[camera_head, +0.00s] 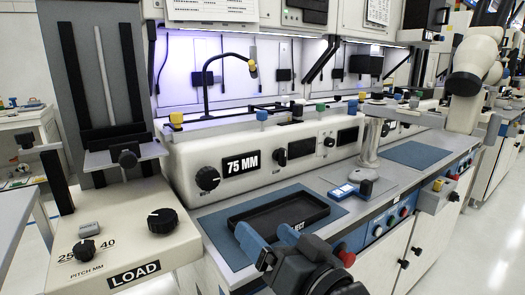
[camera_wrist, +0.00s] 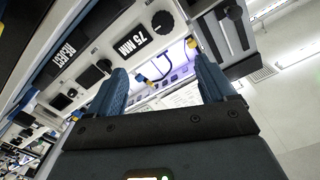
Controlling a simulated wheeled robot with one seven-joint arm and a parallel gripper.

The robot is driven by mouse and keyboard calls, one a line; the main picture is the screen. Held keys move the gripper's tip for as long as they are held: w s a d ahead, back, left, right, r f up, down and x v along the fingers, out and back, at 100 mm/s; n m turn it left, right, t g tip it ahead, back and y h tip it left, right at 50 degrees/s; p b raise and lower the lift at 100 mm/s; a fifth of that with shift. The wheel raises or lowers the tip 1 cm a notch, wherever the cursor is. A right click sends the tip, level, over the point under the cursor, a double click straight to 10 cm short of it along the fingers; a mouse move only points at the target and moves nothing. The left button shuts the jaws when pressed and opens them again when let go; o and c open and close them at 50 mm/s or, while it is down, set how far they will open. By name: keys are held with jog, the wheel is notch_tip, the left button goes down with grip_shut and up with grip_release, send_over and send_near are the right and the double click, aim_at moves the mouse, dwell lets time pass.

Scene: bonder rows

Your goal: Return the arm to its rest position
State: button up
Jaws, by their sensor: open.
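My gripper (camera_head: 284,232) is at the bottom middle of the head view, in front of the black reject tray (camera_head: 265,204). Its two blue fingers are spread apart with nothing between them. In the wrist view my gripper (camera_wrist: 160,82) also shows open and empty, the blue fingers on either side of a view of the bench equipment. My wrist and forearm run down to the bottom edge of the head view. The gripper hides the front part of the tray and some of its REJECT label.
The cream LOAD console (camera_head: 120,255) with knobs stands at left. The panel marked 75 MM (camera_head: 242,163) runs behind the tray. A metal post (camera_head: 370,140) and a small blue-screened device (camera_head: 343,191) stand to the right. The aisle floor (camera_head: 480,235) at right is clear.

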jog(key=s+d+f+m+t+h+p, duration=0.1)
jog(key=s+d+f+m+h+p, duration=0.15)
jog(key=s+d+f, duration=0.5)
jog(key=s+d+f+m+h+p, duration=0.1)
jog(key=s+d+f+h, duration=0.3)
jog(key=s, duration=0.6)
jog(key=s+d+r+n+h+p, duration=0.1)
jog(key=s+d+r+p, duration=0.1)
jog(key=s, duration=0.9)
jog(key=s+d+r+n+g+h+p, duration=0.1)
jog(key=s+d+r, duration=0.3)
jog(key=s, duration=0.7)
jog(key=d+h, duration=0.1)
jog(key=d, duration=0.1)
jog(key=shift+d+r+p, duration=0.25)
jog(key=shift+d+p, duration=0.1)
jog(key=shift+p, duration=0.05)
jog(key=shift+c, duration=0.2)
